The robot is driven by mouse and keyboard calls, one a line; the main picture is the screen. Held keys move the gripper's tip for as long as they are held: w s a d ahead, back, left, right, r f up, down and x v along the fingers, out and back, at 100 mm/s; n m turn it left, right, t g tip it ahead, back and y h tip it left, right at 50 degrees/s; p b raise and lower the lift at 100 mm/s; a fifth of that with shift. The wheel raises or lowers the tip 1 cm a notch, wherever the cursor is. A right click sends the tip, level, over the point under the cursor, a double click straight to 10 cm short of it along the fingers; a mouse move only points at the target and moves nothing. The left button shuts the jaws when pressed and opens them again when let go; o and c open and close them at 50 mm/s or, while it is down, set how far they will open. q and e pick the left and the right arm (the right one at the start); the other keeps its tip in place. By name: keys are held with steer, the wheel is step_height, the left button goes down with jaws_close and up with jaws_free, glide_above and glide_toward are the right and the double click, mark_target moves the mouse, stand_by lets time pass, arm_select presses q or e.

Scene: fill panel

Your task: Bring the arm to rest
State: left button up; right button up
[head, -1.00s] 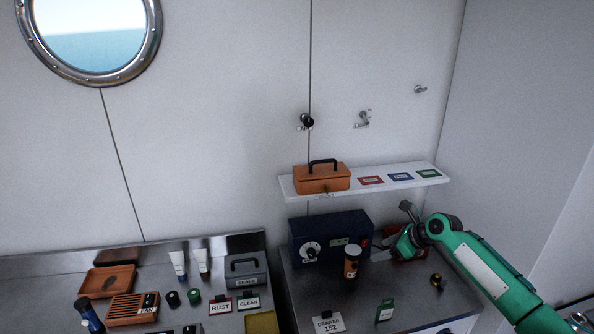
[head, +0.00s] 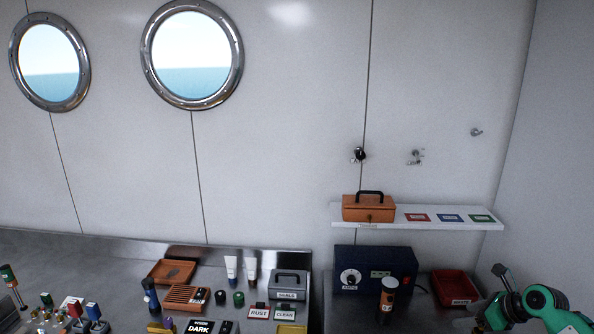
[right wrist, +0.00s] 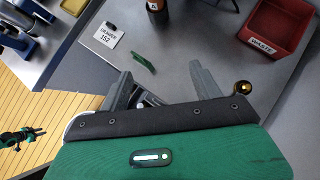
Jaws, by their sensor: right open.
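My right gripper (right wrist: 160,90) is open and empty in the right wrist view, its two grey fingers spread above the metal counter. In the head view my right arm and gripper (head: 492,290) show at the lower right, beside the red waste tray (head: 455,284). That tray also shows at the upper right of the right wrist view (right wrist: 278,32). A small green item (right wrist: 143,61) lies on the counter beyond the fingers. A brass-coloured round piece (right wrist: 242,87) is just right of the right finger.
A dark blue box with a dial (head: 372,267) and an orange-brown bottle (head: 388,298) stand on the right counter. A shelf (head: 335,214) carries an orange toolbox (head: 369,207). The left counter is crowded with tubes, jars, labels and a grey case (head: 290,284). A drawer label (right wrist: 108,36) lies near the counter's edge.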

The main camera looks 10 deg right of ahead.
steer(key=s+a+f+n+g+h, duration=0.1)
steer(key=s+a+f+n+g, duration=0.1)
steer(key=s+a+f+n, duration=0.7)
steer(key=s+a+f+n+g, duration=0.2)
steer(key=s+a+f+n, duration=0.35)
steer(key=a, duration=0.65)
steer(key=s+a+r+n+h, duration=0.2)
steer(key=s+a+r+n, duration=0.2)
steer(key=s+a+n, duration=1.25)
step_height(320, 180, down, 34)
steer(key=w+d+n+g+b, duration=0.2)
steer(key=w+b, duration=0.1)
steer(key=b, duration=0.1)
arm_select(q)
step_height(320, 180, down, 7)
steer(key=w+b, duration=0.1)
steer(key=b, duration=0.1)
steer(key=shift+r+b, duration=0.15)
steer(key=shift+b, duration=0.25)
arm_select(e)
steer(key=s+d+f, duration=0.1)
steer(key=s+f, duration=0.8)
steer(key=f, duration=0.2)
steer(key=s+d+f+g, duration=0.1)
steer(key=s+d+f, duration=0.1)
steer(key=s+f, duration=0.8)
step_height(320, 180, down, 2)
steer(key=shift+s+d+n+h, duration=0.15)
steer(key=shift+d+n+h, duration=0.15)
steer(key=shift+h, duration=0.1)
